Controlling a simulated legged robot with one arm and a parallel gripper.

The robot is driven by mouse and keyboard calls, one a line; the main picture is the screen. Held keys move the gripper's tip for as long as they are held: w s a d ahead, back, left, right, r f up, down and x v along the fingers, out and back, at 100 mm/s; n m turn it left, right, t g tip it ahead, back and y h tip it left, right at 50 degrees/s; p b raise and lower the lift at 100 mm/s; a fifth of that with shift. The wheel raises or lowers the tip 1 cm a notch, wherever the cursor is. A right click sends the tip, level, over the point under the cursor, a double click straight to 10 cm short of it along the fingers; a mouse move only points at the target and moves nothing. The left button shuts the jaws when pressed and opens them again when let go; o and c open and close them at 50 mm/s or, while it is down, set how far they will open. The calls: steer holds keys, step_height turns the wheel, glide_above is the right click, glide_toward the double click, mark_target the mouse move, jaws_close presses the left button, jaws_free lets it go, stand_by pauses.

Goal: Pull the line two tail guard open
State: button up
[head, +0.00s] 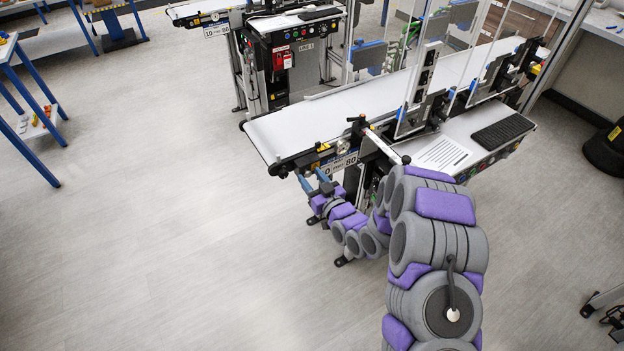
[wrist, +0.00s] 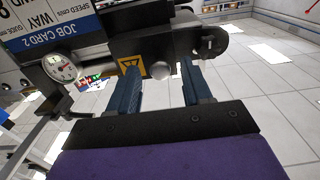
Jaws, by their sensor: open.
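The near conveyor has a dark bracket at its left end, which I take to be the tail guard (head: 303,160). In the wrist view the guard (wrist: 150,42) is a dark block with a yellow warning label (wrist: 131,65) and a rounded grey knob (wrist: 160,70) on its lower edge. My gripper (head: 310,174) is open, with its blue fingers just below the conveyor end. In the wrist view my gripper (wrist: 159,66) has one finger on either side of the knob. Whether the fingers touch the guard I cannot tell. The guard looks closed against the conveyor end.
The white belt (head: 340,112) runs back to the right. A blue and white job card (wrist: 70,25) and a round dial (wrist: 62,68) sit left of the guard. A control panel with a keyboard (head: 502,131) lies at the right. The floor (head: 170,240) at left is clear.

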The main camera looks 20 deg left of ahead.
steer(key=shift+c, duration=0.5)
jaws_close()
